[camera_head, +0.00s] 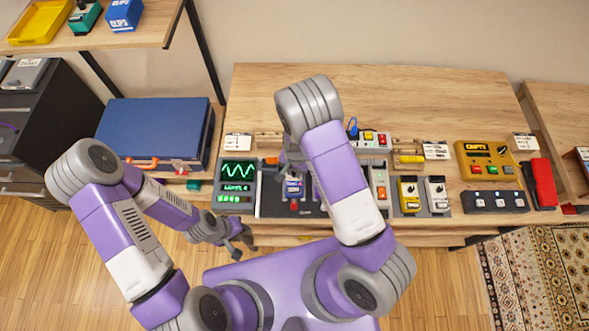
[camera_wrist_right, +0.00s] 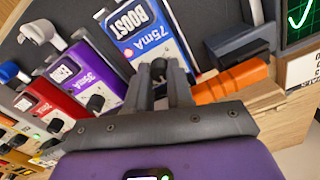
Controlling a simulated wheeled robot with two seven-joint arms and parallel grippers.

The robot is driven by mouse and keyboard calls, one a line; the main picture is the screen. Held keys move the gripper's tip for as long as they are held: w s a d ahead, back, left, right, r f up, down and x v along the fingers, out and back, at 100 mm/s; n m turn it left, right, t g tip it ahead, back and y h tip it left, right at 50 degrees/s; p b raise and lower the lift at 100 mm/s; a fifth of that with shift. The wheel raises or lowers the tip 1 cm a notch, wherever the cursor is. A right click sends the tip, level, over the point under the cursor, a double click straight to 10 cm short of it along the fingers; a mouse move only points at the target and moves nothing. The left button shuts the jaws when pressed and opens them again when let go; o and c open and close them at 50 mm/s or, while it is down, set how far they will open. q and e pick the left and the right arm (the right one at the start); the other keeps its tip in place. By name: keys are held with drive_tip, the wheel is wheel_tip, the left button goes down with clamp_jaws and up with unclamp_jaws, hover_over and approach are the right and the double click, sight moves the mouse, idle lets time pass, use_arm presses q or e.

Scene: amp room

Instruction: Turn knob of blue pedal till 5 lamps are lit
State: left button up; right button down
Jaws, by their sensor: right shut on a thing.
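The blue pedal (camera_head: 294,187) sits on the dark board on the bench. In the right wrist view, the blue pedal (camera_wrist_right: 138,32) carries white BOOST and 75mA lettering. Its dark knob (camera_wrist_right: 158,68) is between the fingertips of my right gripper (camera_wrist_right: 160,76), which is shut on it. The meter (camera_head: 237,172) left of the board shows a green wave and a row of lamps (camera_head: 232,201), with several lit green. My left gripper (camera_head: 234,246) hangs low in front of the bench, away from the pedals; its jaw opening is unclear.
Beside the blue pedal are a purple pedal (camera_wrist_right: 76,75) and a red pedal (camera_wrist_right: 47,101). An orange-handled thing (camera_wrist_right: 232,84) lies close to my right gripper. Yellow (camera_head: 409,193) and white (camera_head: 437,193) pedals stand further right. The back of the bench is clear.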

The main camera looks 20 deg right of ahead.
drive_tip(key=shift+m, duration=0.7)
drive_tip(key=c, duration=1)
unclamp_jaws()
drive_tip(key=shift+r, duration=0.1)
wheel_tip(320, 180, up, 8)
drive_tip(key=shift+s+f+p, duration=0.1)
drive_tip(key=shift+f+p, duration=0.15)
drive_tip(key=shift+p, duration=0.15)
